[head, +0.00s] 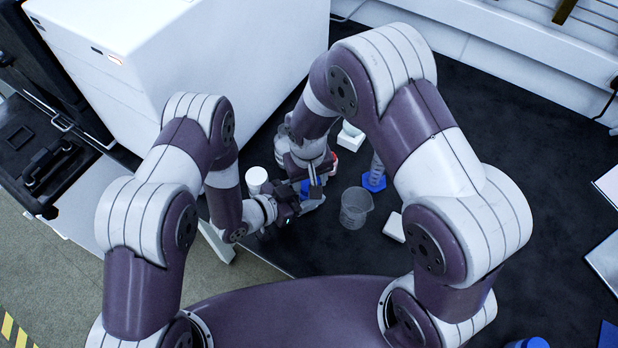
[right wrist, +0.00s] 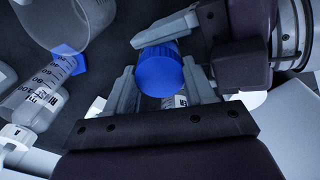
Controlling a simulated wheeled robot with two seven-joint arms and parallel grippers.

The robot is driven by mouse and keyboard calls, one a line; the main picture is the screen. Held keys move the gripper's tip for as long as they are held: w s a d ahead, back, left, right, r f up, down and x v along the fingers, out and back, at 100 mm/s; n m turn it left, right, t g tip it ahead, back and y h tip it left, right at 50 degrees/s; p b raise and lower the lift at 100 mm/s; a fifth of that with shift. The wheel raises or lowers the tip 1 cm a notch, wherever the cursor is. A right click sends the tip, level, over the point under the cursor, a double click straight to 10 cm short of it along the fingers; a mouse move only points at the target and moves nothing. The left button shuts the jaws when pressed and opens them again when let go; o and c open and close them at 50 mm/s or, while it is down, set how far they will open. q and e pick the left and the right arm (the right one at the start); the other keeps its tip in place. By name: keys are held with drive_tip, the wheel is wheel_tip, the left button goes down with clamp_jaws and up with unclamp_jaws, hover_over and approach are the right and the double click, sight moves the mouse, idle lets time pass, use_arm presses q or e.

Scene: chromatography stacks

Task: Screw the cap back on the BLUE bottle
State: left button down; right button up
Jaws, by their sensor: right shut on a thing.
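The blue cap (right wrist: 158,72) sits between the two fingers of my right gripper (right wrist: 157,66), which is shut on it. Part of a clear bottle with printed marks (right wrist: 175,101) shows just below the cap; I cannot tell whether the cap is seated on it. In the head view a bit of blue shows (head: 306,187) where my two grippers meet, and the rest is hidden. My left gripper (head: 296,202) is close beside the right one. Its finger reaches past the cap in the right wrist view, but its grip is hidden.
A clear beaker (head: 355,208) stands right of the grippers. A graduated cylinder on a blue base (head: 374,182) is behind it. A white block (head: 393,228) lies nearby. A white-topped container (head: 256,177) stands to the left, below a large white instrument (head: 190,60). The dark bench is free farther right.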

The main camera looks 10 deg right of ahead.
drive_tip(key=o, duration=1.2)
drive_tip(key=shift+c, duration=0.2)
drive_tip(key=shift+a+r, duration=0.1)
drive_tip(key=shift+r, duration=2.2)
drive_tip(key=shift+c, duration=1.4)
wheel_tip(320, 180, up, 3)
drive_tip(key=shift+f+n, duration=0.15)
drive_tip(key=shift+n, duration=1.05)
drive_tip(key=shift+s+r+n, duration=0.15)
drive_tip(key=shift+r+n, duration=0.25)
drive_tip(key=shift+n, duration=0.1)
drive_tip(key=shift+w+f, duration=0.2)
drive_tip(key=shift+f, duration=3.85)
